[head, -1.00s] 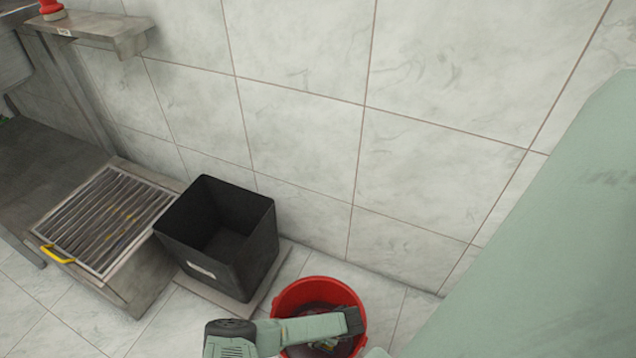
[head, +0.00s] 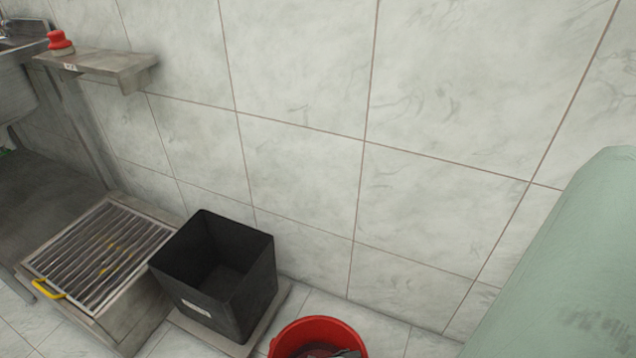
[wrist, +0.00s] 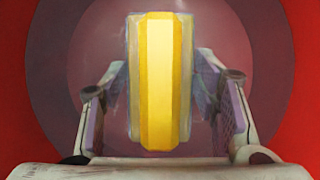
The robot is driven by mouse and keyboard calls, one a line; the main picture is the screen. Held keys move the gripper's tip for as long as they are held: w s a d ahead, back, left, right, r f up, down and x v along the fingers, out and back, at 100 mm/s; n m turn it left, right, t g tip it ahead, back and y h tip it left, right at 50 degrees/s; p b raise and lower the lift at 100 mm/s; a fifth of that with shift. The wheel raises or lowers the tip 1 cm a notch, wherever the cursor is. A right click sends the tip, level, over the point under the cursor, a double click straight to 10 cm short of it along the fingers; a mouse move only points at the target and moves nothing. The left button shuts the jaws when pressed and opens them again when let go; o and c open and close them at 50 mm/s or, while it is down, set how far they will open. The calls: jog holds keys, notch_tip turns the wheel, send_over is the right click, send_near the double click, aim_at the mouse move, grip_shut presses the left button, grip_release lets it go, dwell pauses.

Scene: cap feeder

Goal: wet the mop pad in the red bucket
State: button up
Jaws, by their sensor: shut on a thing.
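The red bucket (head: 318,322) shows at the bottom edge of the head view, cut off by the frame. In the wrist view the bucket's red inner wall (wrist: 25,60) surrounds a murky purplish-brown round area (wrist: 265,60) inside it. My gripper (wrist: 162,88) points down into the bucket, its two fingers on either side of the mop pad (wrist: 158,80), a block with a bright yellow middle and pale, see-through-looking edges. The gripper is shut on it. The pad's lower end looks blurred; I cannot tell how deep it sits in the liquid.
A black open bin (head: 225,313) stands left of the bucket, on a low slab. Further left is a slatted grate (head: 88,250) with a yellow handle (head: 48,290). A steel shelf (head: 110,65) holds a red knob-like item (head: 60,42). A tiled wall (head: 295,80) is behind.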

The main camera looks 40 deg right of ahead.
jog(key=shift+f, duration=0.4)
dwell(1.8)
notch_tip(320, 180, up, 7)
jog(key=p, duration=0.8)
dwell(0.3)
